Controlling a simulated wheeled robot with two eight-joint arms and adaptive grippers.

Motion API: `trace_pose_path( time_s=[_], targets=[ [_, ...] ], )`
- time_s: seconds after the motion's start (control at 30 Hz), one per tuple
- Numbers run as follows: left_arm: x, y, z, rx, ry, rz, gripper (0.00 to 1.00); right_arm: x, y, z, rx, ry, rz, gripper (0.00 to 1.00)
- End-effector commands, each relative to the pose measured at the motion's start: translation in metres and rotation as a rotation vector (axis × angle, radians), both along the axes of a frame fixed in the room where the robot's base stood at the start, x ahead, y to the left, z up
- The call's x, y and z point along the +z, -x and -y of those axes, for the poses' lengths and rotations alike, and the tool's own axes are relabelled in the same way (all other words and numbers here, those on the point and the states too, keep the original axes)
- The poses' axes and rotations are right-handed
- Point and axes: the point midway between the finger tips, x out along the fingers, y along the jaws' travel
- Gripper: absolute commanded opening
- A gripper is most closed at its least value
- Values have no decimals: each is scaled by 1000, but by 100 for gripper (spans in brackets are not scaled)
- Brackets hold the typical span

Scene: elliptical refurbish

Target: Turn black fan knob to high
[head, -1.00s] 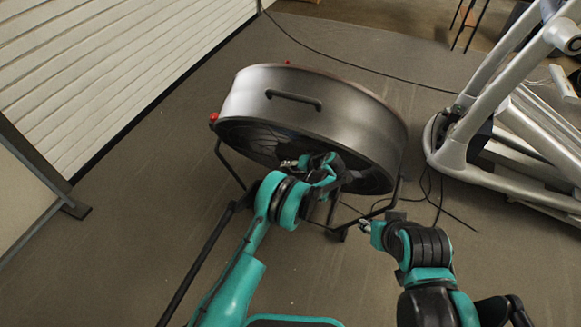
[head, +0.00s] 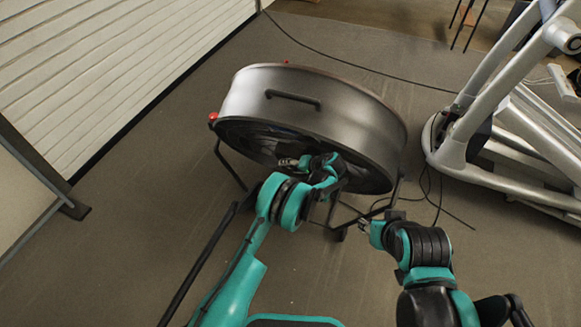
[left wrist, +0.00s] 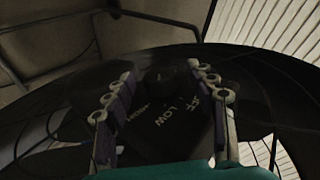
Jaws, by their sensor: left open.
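The large drum fan (head: 345,105) stands on the floor in the head view, with a grey metal shell and a black handle. In the left wrist view its dark control panel (left wrist: 172,125) carries the words LOW, OFF and HIGH, partly readable and upside down. The black fan knob (left wrist: 165,78) is a dark shape beyond the lettering; its pointer setting is too dark to tell. My left gripper (left wrist: 160,70) is open, its fingers on either side of the knob; contact cannot be told. In the head view my left gripper (head: 290,162) is at the fan's front face. My right gripper (head: 366,228) is below the fan's right side.
A grey exercise machine (head: 500,130) stands at the right. A white slatted wall (head: 100,60) is at the left. Black cables (head: 360,72) lie on the floor behind and beside the fan. Floor to the fan's left is clear.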

Motion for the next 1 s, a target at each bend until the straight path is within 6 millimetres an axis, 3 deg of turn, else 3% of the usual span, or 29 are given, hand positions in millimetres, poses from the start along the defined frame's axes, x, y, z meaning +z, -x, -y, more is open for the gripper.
trace_pose_path(
  time_s=[0.53,1.0],
  targets=[
    [65,46,63,-2,0,1,56,0,0,0,0,0,0,40],
    [75,54,73,-1,0,-1,56,0,0,0,0,0,0,40]
  ],
)
